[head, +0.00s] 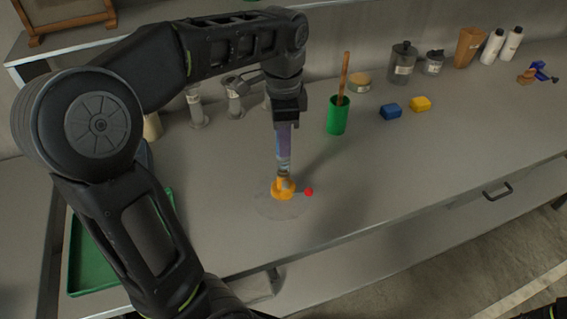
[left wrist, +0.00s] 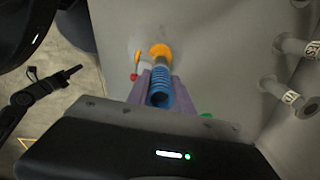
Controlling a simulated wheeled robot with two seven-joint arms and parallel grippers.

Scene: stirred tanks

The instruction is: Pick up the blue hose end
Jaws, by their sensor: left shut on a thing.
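The blue ribbed hose end (left wrist: 160,88) stands between the purple fingers of my left gripper (head: 284,157), which is shut on it. In the left wrist view the hose's open mouth faces the camera, and its far end meets an orange ring-shaped fitting (left wrist: 160,52). In the head view the gripper points down at the bench, and the orange fitting (head: 283,189) sits just below the fingertips. A red knob (head: 308,191) is beside the fitting. The fingers hide most of the hose in the head view.
A green cup (head: 338,116) with a wooden stick stands behind and right, near a blue block (head: 390,111) and a yellow block (head: 420,104). Bottles and jars line the back. A green tray (head: 84,262) lies at left. The bench right of the fitting is clear.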

